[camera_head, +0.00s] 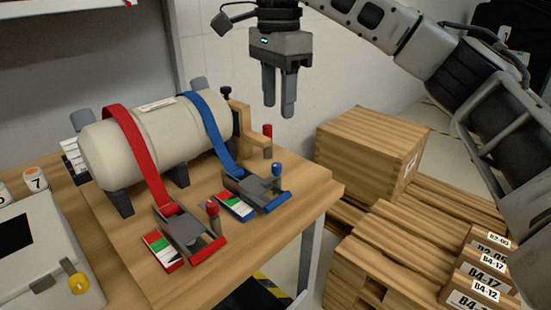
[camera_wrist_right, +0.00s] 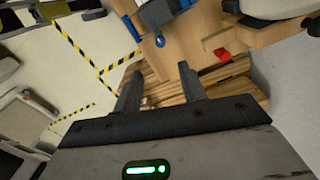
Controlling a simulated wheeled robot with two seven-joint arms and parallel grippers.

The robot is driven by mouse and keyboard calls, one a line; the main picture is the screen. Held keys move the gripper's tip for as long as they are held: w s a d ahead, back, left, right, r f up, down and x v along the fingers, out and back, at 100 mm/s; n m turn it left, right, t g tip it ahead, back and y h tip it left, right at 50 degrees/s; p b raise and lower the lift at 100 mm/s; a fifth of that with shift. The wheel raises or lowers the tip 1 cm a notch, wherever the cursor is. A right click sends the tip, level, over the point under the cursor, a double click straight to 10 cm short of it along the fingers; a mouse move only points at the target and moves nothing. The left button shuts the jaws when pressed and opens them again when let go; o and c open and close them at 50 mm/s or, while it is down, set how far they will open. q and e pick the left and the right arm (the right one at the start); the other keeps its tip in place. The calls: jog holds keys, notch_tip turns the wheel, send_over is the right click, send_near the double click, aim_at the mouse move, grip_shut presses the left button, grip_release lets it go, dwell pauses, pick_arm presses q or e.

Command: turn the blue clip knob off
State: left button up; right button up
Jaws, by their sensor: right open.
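The blue clip (camera_head: 262,188) lies on the wooden cart top at the end of a blue strap (camera_head: 207,125), with a coloured indicator plate (camera_head: 237,206) beside it. Its small blue knob (camera_head: 277,170) stands upright at its far right. In the right wrist view the blue knob (camera_wrist_right: 160,42) shows just beyond the fingertips, near the wooden edge. My right gripper (camera_head: 279,112) hangs open and empty, fingers down, above and behind the knob, clear of it. The right wrist view shows its two fingers (camera_wrist_right: 160,72) apart. My left gripper is not in view.
A beige tank (camera_head: 160,138) is strapped to the cart by a red strap (camera_head: 135,150) and the blue one. A red clip (camera_head: 188,236) with its knob (camera_head: 212,209) lies nearer. A red-topped post (camera_head: 267,140) stands behind the blue knob. Wooden boxes (camera_head: 370,145) stand right.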

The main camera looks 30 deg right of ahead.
aim_at(278, 164)
notch_tip(278, 164, down, 12)
jog(key=shift+w+f+b, duration=0.1)
jog(key=shift+b, duration=0.4)
grip_shut()
